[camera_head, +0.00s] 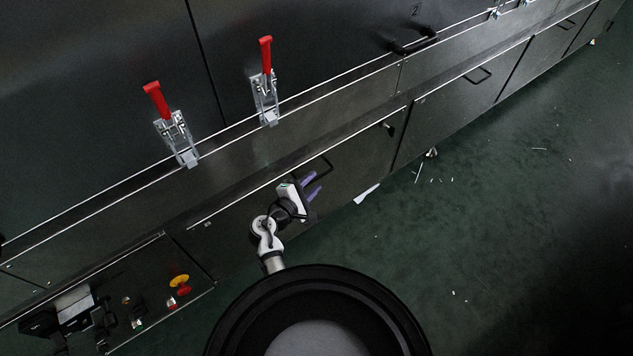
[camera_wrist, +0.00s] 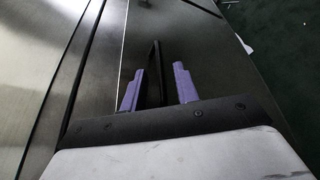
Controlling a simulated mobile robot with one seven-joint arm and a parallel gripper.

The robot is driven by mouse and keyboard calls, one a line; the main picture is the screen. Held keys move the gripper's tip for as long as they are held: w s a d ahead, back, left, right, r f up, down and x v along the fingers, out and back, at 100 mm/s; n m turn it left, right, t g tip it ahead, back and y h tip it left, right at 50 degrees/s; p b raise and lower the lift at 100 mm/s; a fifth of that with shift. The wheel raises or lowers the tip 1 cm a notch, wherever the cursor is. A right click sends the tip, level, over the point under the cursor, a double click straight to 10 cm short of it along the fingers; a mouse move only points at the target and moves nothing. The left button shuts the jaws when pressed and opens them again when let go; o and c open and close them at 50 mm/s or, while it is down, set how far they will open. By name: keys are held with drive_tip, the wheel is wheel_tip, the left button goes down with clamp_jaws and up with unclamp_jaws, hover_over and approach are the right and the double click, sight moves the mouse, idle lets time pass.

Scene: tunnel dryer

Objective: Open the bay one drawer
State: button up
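A dark drawer front (camera_head: 352,158) with a black bar handle (camera_head: 326,170) is low in the machine's side, in front of my gripper (camera_head: 314,186). The drawer looks shut, flush with the panels beside it. My gripper has two purple fingers, spread apart, at the handle. In the wrist view the black handle (camera_wrist: 154,72) stands between the fingers of my gripper (camera_wrist: 158,86). It is closer to the left finger, with a visible gap to the right one. I cannot tell whether the left finger touches it. My gripper hides part of the handle in the head view.
Another drawer with a handle (camera_head: 478,76) is further right. Red-handled toggle clamps (camera_head: 266,80) are on the panel above. A control box with a yellow and red emergency button (camera_head: 180,283) is at lower left. White scraps (camera_head: 366,193) lie on the green floor (camera_head: 480,220), which is otherwise open.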

drive_tip(key=shift+b+x, duration=0.3)
drive_tip(key=shift+x, duration=1.15)
drive_tip(key=shift+c, duration=0.2)
clamp_jaws()
